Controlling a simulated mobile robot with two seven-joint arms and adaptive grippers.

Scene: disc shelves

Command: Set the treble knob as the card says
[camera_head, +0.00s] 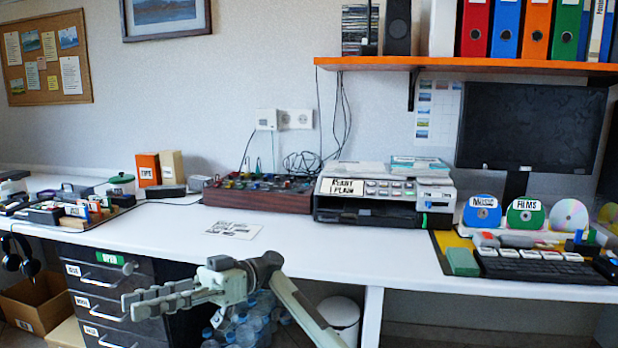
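A wood-sided box with several small knobs (258,193) stands at the back of the white desk, left of the printer. The knobs are too small to tell which is the treble knob or how it is set. A white card with dark print (233,230) lies flat on the desk in front of the box; its words are too small to read for sure. My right gripper (135,301) is in front of the desk, low in the picture and pointing left, well apart from the box and card. I cannot tell whether its fingers are open. My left gripper is out of view.
A printer (385,193) stands right of the box. Discs, a keyboard (535,268) and a monitor (525,127) fill the right side. A tray of small items (70,218) is at the left. The desk around the card is clear. Drawers (105,290) stand below.

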